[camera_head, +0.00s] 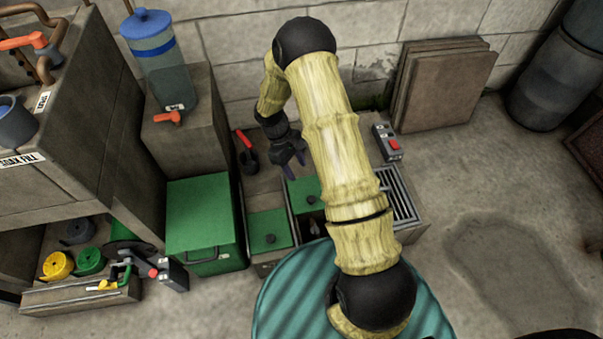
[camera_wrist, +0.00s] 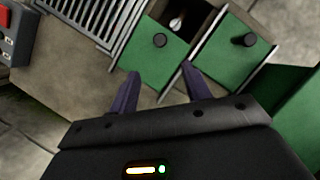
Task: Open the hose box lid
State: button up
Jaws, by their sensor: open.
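A large green box (camera_head: 206,225) with a dark handle on its front stands left of centre, its top closed; no label shows, so I cannot tell surely that it is the hose box. Part of it shows at the right edge of the wrist view (camera_wrist: 301,105). Beside it, a low unit has two green panels with black knobs, a left one (camera_head: 270,230) and a right one (camera_head: 304,193). A dark opening by the right panel holds a pale object (camera_wrist: 177,23). My gripper (camera_wrist: 162,72) is open and empty, above the unit's back part and apart from the knobs.
A metal grate (camera_head: 397,195) and a grey switch box with a red button (camera_head: 394,144) lie right of the panels. A black cup with a red handle (camera_head: 248,155) stands behind. Coiled hoses (camera_head: 58,266) lie at lower left. Open floor (camera_head: 480,210) is at right.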

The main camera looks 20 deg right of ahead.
jog(key=v, duration=0.3)
jog(key=shift+p, duration=0.3)
jog(key=shift+w, duration=0.1)
jog(key=shift+a, duration=0.15)
jog(key=shift+r, duration=0.1)
